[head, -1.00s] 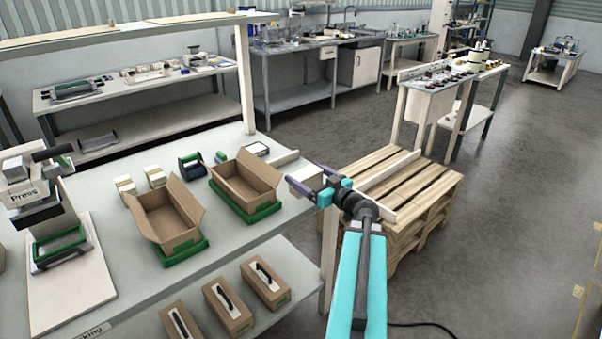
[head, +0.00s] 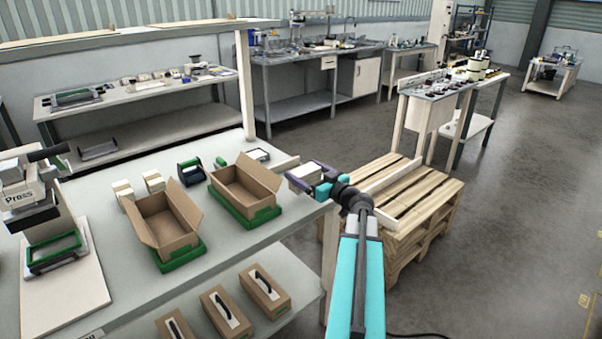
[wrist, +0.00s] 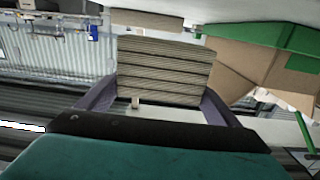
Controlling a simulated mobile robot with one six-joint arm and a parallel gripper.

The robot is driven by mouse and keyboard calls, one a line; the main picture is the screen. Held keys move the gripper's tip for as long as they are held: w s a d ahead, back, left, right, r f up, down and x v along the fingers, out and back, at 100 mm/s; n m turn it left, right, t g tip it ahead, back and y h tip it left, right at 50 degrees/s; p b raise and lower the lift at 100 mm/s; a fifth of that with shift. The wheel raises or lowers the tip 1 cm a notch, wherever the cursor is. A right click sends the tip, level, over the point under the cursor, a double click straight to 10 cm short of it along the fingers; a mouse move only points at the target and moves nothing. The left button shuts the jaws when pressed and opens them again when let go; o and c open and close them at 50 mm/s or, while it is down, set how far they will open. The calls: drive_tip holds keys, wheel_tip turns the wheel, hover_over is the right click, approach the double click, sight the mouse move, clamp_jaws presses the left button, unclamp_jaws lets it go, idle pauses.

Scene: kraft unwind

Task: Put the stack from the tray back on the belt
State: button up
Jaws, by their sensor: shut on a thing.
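My gripper (head: 309,179) is near the right end of the packing bench, shut on a pale layered stack (head: 306,170). In the wrist view the stack (wrist: 165,70) shows its ridged, layered face between the two purple fingers. The stack appears level and held above the bench edge. I cannot make out for certain which thing is the belt.
Two open cartons (head: 165,220) (head: 245,188) sit on green trays (head: 181,255) along the bench. Small pale blocks (head: 153,181) and a dark dispenser (head: 190,172) stand behind them. A press (head: 30,195) is at far left.

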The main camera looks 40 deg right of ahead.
drive_tip(key=w+d, duration=0.4)
drive_tip(key=w, duration=0.1)
drive_tip(key=shift+w+d+f, duration=0.15)
drive_tip(key=shift+d+f, duration=0.05)
drive_tip(key=shift+f, duration=0.05)
drive_tip(key=shift+d, duration=0.1)
idle(0.3)
drive_tip(key=shift+w+d+p, duration=0.15)
drive_tip(key=shift+w+p, duration=0.1)
drive_tip(key=shift+p, duration=0.05)
drive_tip(key=shift+w+f, duration=0.1)
drive_tip(key=shift+f, duration=1.75)
drive_tip(key=o, duration=1.1)
drive_tip(key=shift+f, duration=0.1)
